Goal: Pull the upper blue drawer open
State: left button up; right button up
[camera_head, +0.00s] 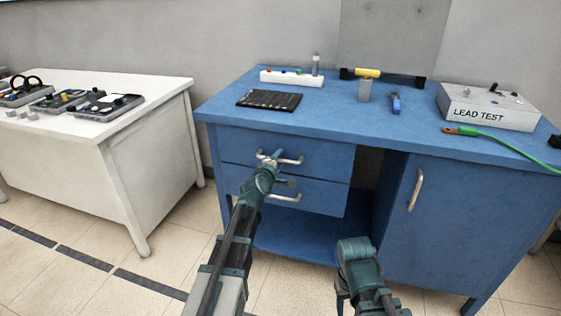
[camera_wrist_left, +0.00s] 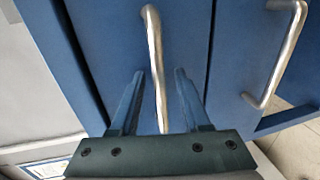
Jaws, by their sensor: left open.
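The upper blue drawer (camera_head: 328,156) is in the left part of the blue workbench and looks shut. Its metal bar handle (camera_head: 293,161) is partly hidden by my left gripper (camera_head: 270,157), which is at the handle. In the left wrist view, the handle (camera_wrist_left: 152,30) passes between the two fingers of my left gripper (camera_wrist_left: 159,74). The fingers are open, with a gap on each side of the bar. My right arm (camera_head: 358,262) is low in front of the bench, and its jaws cannot be made out.
The lower drawer (camera_head: 325,196) has its own handle (camera_wrist_left: 284,55) close to my left gripper. A cupboard door (camera_head: 440,215) is at the right, with an open space beside the drawers. The bench top (camera_head: 330,115) holds a LEAD TEST box (camera_head: 487,106). A white table (camera_head: 150,95) stands left.

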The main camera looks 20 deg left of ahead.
pick_arm(q)
grip_shut()
dwell(1.4)
